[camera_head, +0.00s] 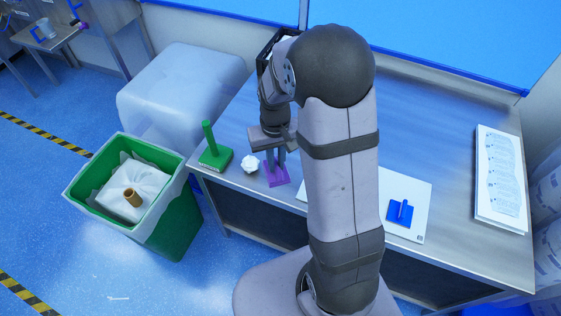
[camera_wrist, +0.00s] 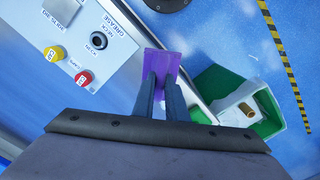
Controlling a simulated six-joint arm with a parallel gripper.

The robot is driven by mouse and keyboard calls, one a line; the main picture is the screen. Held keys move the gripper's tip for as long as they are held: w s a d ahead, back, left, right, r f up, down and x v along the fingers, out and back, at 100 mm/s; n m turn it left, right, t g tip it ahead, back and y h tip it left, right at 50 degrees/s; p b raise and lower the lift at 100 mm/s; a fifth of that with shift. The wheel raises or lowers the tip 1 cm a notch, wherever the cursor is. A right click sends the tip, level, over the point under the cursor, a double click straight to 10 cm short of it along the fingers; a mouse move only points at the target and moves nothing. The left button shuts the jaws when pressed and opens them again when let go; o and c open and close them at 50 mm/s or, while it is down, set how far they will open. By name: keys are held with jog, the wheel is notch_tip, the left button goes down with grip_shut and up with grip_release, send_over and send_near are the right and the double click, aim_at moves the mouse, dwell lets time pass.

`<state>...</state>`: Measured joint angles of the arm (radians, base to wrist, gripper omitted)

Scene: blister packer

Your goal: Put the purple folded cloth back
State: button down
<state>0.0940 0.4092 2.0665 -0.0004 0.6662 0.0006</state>
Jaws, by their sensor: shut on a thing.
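The purple folded cloth (camera_head: 278,178) is at the left end of the metal table, below my gripper (camera_head: 276,160). My gripper is shut on it. In the wrist view the purple cloth (camera_wrist: 161,62) stands up as a flat piece between the two dark fingertips of my gripper (camera_wrist: 160,88), and its upper part shows beyond them. The fingers hide part of it. I cannot tell whether its lower edge touches the table.
A white crumpled piece (camera_head: 250,163) and a green block with an upright handle (camera_head: 212,153) lie just left of the cloth. A white board (camera_head: 418,222) carries a blue handled piece (camera_head: 400,212). Papers (camera_head: 501,180) lie right. A green bin (camera_head: 172,236) stands off the left edge.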

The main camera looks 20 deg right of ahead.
jog(key=s+d+f+m+p, duration=0.15)
jog(key=s+d+m, duration=0.3)
jog(key=d, duration=0.75)
jog(key=s+d+f+m, duration=0.3)
jog(key=s+d, duration=0.2)
jog(key=d, duration=0.6)
jog(key=s+d+f+m+p, duration=0.1)
jog(key=s+d+f+m, duration=0.2)
jog(key=d, duration=0.9)
jog(key=w+d+r+n, duration=0.1)
jog(key=d+r+n, duration=0.1)
jog(key=d+r, duration=0.3)
jog(key=shift+w+d+r, duration=0.15)
jog(key=shift+d+r, duration=0.25)
jog(key=shift+d, duration=0.5)
jog(key=shift+n, duration=0.25)
jog(key=shift+f, duration=0.15)
jog(key=shift+f+b, duration=4.5)
jog(key=shift+f, duration=2.05)
jog(key=shift+f, duration=0.3)
